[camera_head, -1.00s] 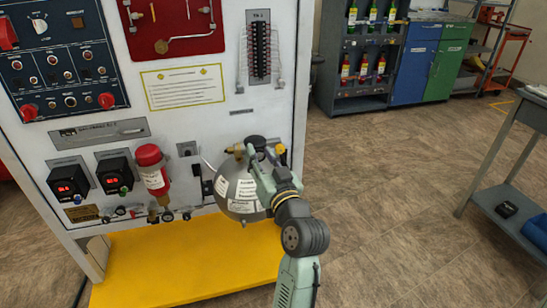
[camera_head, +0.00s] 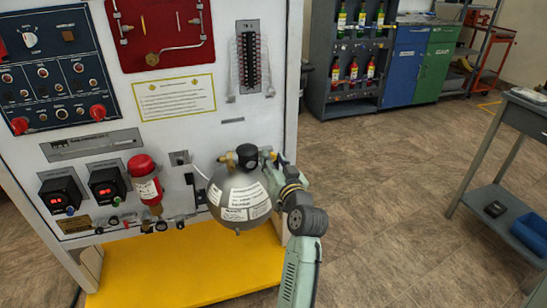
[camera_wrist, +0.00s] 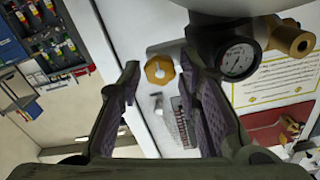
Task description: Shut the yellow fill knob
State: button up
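The yellow fill knob (camera_wrist: 159,69) is a small brass-yellow hexagonal knob with a dark centre. In the wrist view it shows between my gripper's fingertips (camera_wrist: 158,76), with a gap on each side; I cannot tell how far beyond the tips it lies. My gripper is open and empty. A black pressure gauge (camera_wrist: 238,60) sits beside the right finger in the wrist view.
The bottle stands in front of the white trainer panel (camera_head: 175,113), above a yellow base (camera_head: 180,268). A red-topped cylinder (camera_head: 146,182) is left of it. A grey cart (camera_head: 492,205) stands at right. The floor between is clear.

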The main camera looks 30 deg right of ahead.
jog(key=shift+w, duration=0.2)
jog(key=shift+c, duration=0.2)
grip_shut()
